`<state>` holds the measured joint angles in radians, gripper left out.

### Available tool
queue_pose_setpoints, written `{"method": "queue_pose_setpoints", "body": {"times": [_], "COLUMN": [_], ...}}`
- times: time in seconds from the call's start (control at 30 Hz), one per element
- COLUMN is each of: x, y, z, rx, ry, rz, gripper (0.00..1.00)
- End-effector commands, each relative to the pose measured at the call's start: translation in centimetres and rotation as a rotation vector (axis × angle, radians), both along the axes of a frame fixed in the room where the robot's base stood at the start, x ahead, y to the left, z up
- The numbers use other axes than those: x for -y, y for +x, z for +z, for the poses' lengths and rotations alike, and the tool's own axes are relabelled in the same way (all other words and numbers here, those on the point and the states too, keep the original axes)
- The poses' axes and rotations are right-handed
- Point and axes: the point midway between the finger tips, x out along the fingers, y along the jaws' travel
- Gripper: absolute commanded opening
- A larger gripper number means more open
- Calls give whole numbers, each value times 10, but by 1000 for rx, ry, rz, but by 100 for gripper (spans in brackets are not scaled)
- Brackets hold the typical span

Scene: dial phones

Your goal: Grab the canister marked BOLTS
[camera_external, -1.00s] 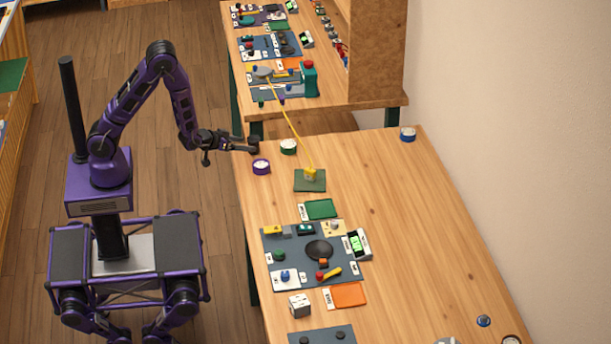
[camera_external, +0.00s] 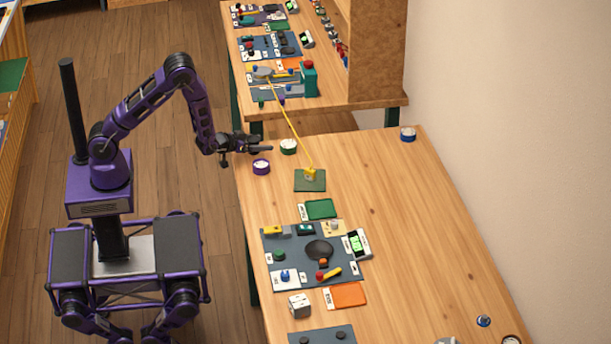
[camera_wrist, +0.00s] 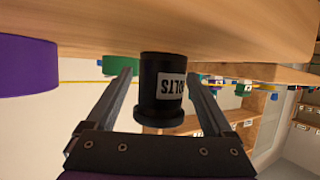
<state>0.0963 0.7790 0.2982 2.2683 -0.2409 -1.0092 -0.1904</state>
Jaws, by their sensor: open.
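The black canister with a white label reading BOLTS (camera_wrist: 162,88) appears upside down in the wrist view, at the wooden table surface. My gripper (camera_wrist: 158,76) is open, with one finger on each side of the canister. A gap shows between the canister and each finger. In the external view my gripper (camera_external: 262,145) is over the near left edge of the table, close to the purple canister and the green canister. The black canister is hard to make out there against the dark fingers.
A purple canister (camera_external: 261,167) and a green canister (camera_external: 288,146) stand close to my gripper. A yellow cord (camera_external: 290,123) runs to a yellow plug on a green mat (camera_external: 311,186). A blue canister (camera_external: 408,134) stands at the far edge. The table's right side (camera_external: 400,210) is mostly clear.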

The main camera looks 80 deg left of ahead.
Motion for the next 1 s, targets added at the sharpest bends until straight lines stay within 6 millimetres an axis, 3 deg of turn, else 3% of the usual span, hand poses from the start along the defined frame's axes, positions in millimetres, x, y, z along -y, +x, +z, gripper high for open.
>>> {"method": "queue_pose_setpoints", "body": {"times": [0.13,0.57,0.83,1.0], "x": [0,0,0,0], "y": [0,-1,0,0], "z": [0,0,2,16], "rx": [0,-1,0,1], "ry": [0,0,-1,0], "rz": [0,0,0,0], "gripper": [83,6,6,6]}}
